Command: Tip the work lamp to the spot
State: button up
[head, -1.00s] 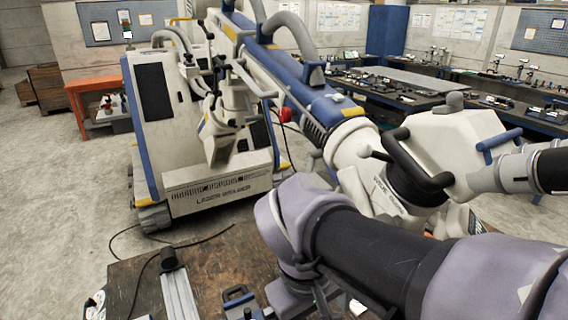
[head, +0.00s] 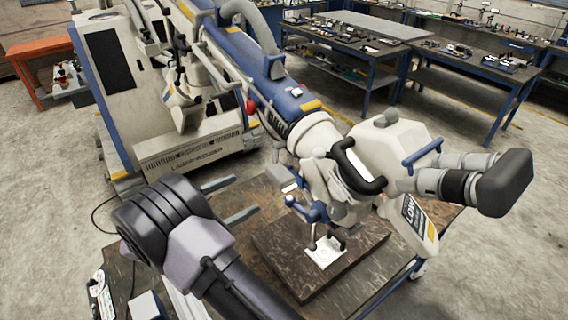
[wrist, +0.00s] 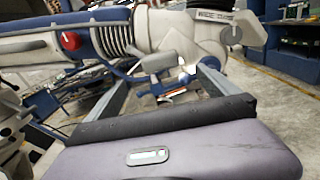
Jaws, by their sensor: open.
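A small grey box-shaped head (head: 281,177) with a pale, bright lower edge hangs beside the microscope body and looks like the work lamp. In the wrist view a grey head (wrist: 156,64) with a bright patch at its right shows ahead, likely the same lamp. My gripper (head: 246,194) is open and empty, its two grey fingers pointing at the lamp from the left, apart from it. In the wrist view the fingers of my gripper (wrist: 165,76) stand wide apart with the lamp beyond them. A white plate (head: 325,252) lies below on a dark board; I cannot tell whether it is the spot.
The white microscope body (head: 394,145) with black handle and eyepieces stands right of the lamp. A blue knobbed lever (head: 312,211) stands just below it. The dark board (head: 345,270) lies on the worktable. The laser welder cabinet (head: 165,100) is behind. Open floor lies right.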

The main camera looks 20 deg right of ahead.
aim_at(287, 172)
jog(key=w+d, duration=0.1)
jog(key=d, duration=0.4)
jog(key=w+d, duration=0.1)
jog(key=d, duration=0.4)
jog(key=w+d, duration=0.1)
jog(key=d, duration=0.4)
jog(key=shift+d, duration=0.3)
jog(key=shift+c, duration=0.2)
